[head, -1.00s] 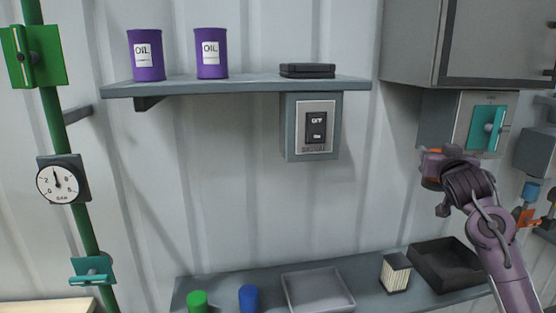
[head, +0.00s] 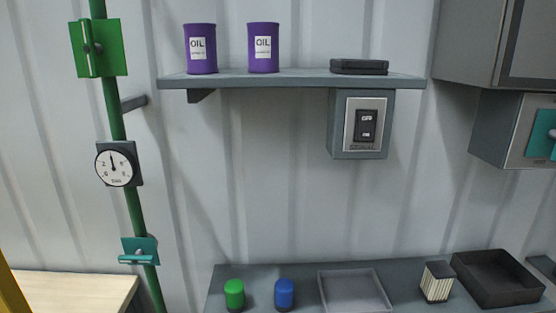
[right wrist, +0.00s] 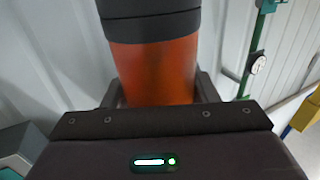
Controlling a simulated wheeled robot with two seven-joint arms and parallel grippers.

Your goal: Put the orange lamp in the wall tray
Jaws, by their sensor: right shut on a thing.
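In the right wrist view my right gripper (right wrist: 160,88) is shut on the orange lamp (right wrist: 155,68), an orange cylinder with a dark grey collar, which stands out between the fingers. The lamp and my right arm are outside the head view. A shallow grey tray (head: 356,309) lies on the lower wall shelf in the head view. A deeper black tray (head: 497,292) sits farther right; I cannot tell which is the wall tray. Both look empty. My left gripper is not in view.
The lower shelf (head: 255,272) also holds a green lamp (head: 234,293), a blue lamp (head: 284,293) and a striped block (head: 437,284). Above are an upper shelf (head: 290,82) with two oil cans and a switch box (head: 343,125). A green pipe (head: 135,212) stands left.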

